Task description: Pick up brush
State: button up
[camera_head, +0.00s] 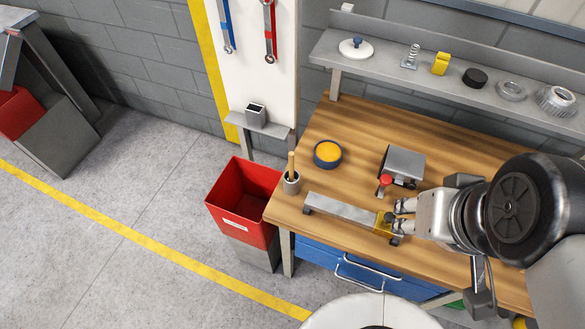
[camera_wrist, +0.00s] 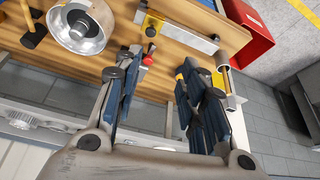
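The brush (camera_head: 291,164) stands upright in a small grey cup (camera_head: 292,184) at the left front corner of the wooden workbench (camera_head: 350,129). Only its pale wooden handle shows; its lower end is hidden in the cup. My gripper (camera_head: 402,222) is well to the right of the brush, above the bench's front part, by the yellow end of a metal bar. Its fingers are apart with nothing between them; they also show spread in the wrist view (camera_wrist: 160,66).
The metal bar (camera_head: 340,209) lies along the front edge, between cup and gripper. A tin with orange contents (camera_head: 327,154) and a grey device with a red knob (camera_head: 404,163) stand behind. A red bin (camera_head: 240,196) is left of the bench. A parts shelf (camera_head: 400,67) runs above.

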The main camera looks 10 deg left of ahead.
aim_at(291, 178)
jog(key=k+j+z, duration=0.65)
jog(key=z, duration=0.15)
